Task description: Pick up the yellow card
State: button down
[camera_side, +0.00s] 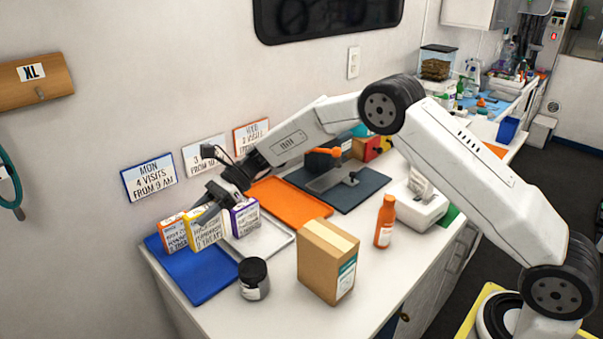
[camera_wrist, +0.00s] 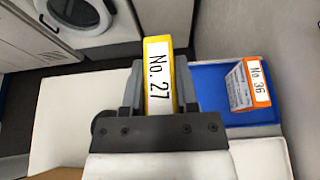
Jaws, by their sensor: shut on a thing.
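The yellow card (camera_side: 208,231) is a thick upright piece with printed white faces. In the wrist view its yellow top edge carries the label "No. 27" (camera_wrist: 158,82). My gripper (camera_side: 215,205) comes down on it from above right. In the wrist view the two grey fingers of my gripper (camera_wrist: 159,90) are shut on the card, one on each side. The card's lower end is hidden in the wrist view, and I cannot tell whether it touches the surface below.
An orange card (camera_side: 173,233), "No. 36", stands on the blue mat (camera_side: 205,284) just left of the yellow card. A dark jar (camera_side: 254,279) and cardboard box (camera_side: 327,262) stand in front.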

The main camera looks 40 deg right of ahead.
jog(key=s+d+r, duration=0.2)
jog(key=s+r, duration=0.1)
jog(key=s, duration=0.4)
jog(key=shift+s+r, duration=0.15)
jog(key=shift+r, duration=0.1)
jog(key=shift+d, duration=0.15)
dwell(0.5)
